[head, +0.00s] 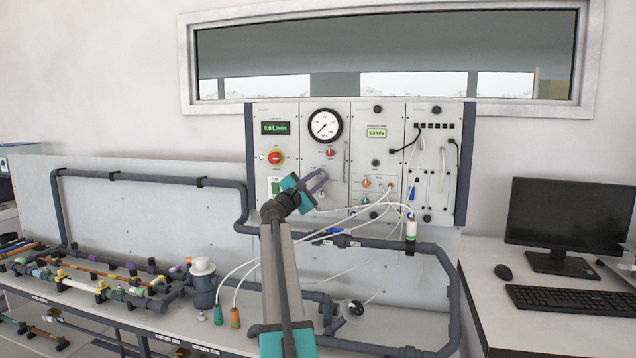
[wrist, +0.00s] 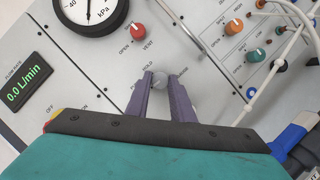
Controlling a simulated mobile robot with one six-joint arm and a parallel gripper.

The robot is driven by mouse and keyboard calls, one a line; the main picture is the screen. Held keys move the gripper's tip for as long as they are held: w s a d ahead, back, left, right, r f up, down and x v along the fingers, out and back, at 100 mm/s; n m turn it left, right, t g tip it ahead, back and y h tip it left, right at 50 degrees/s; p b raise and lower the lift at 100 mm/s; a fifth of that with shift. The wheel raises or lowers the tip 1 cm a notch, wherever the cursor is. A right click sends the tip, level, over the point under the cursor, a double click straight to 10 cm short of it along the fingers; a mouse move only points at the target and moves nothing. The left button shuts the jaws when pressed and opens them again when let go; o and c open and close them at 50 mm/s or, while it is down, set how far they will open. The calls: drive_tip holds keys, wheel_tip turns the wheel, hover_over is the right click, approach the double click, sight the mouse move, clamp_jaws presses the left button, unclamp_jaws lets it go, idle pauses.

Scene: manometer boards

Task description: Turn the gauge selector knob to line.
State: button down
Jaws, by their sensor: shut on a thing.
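A small grey knob (wrist: 159,81) on the gauge panel sits between my fingertips in the wrist view. My gripper (wrist: 160,82) is shut on it, with one purple finger on each side. Small lettering surrounds the knob, partly covered by the fingers. I cannot read its pointer direction. In the head view my gripper (head: 314,182) reaches the panel below the round dial gauge (head: 325,125) and hides the knob. The same dial shows at the top of the wrist view (wrist: 88,8).
A red open/vent knob (wrist: 138,30) is just above the gripper. A green flow display (wrist: 25,88) is at left. Orange (wrist: 233,27) and teal (wrist: 256,55) knobs and white tubes (wrist: 272,62) are at right. A metal handle (head: 345,160) stands close by.

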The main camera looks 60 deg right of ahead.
drive_tip(key=shift+s+f+n, duration=0.1)
drive_tip(key=shift+n, duration=0.7)
drive_tip(key=c, duration=1.5)
unclamp_jaws()
drive_tip(key=shift+c, duration=0.2)
drive_tip(key=b+v, duration=0.2)
drive_tip(key=v, duration=1.1)
drive_tip(key=shift+s+a+f, duration=0.15)
drive_tip(key=shift+a+f, duration=0.15)
